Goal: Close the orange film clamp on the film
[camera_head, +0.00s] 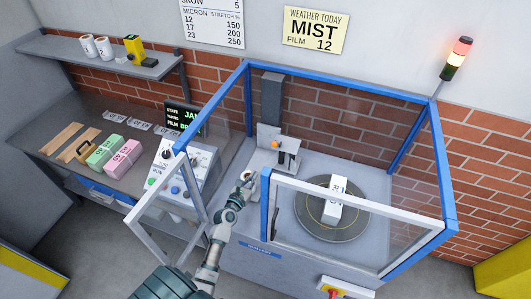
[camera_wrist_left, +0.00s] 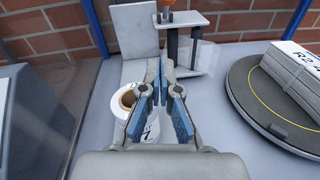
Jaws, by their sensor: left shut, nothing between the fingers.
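The orange film clamp (camera_head: 276,144) shows as a small orange part on the grey wrapping post inside the blue-framed booth. In the left wrist view its orange end (camera_wrist_left: 167,4) is cut by the top edge. A clear film (camera_wrist_left: 201,58) hangs beside the dark post below it. A white film roll (camera_wrist_left: 124,88) stands left of and partly behind my fingers. My left gripper (camera_head: 247,177) reaches through the booth's open door. Its fingers (camera_wrist_left: 160,70) are shut with nothing between them, short of the clamp and apart from it. My right gripper is not in view.
A turntable (camera_head: 329,230) carries a white newspaper bundle (camera_head: 337,200) on the right. The open door frame (camera_head: 150,222) stands left of my arm, and a fixed glazed panel (camera_head: 350,200) stands right. A control panel (camera_head: 180,178) is outside the booth.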

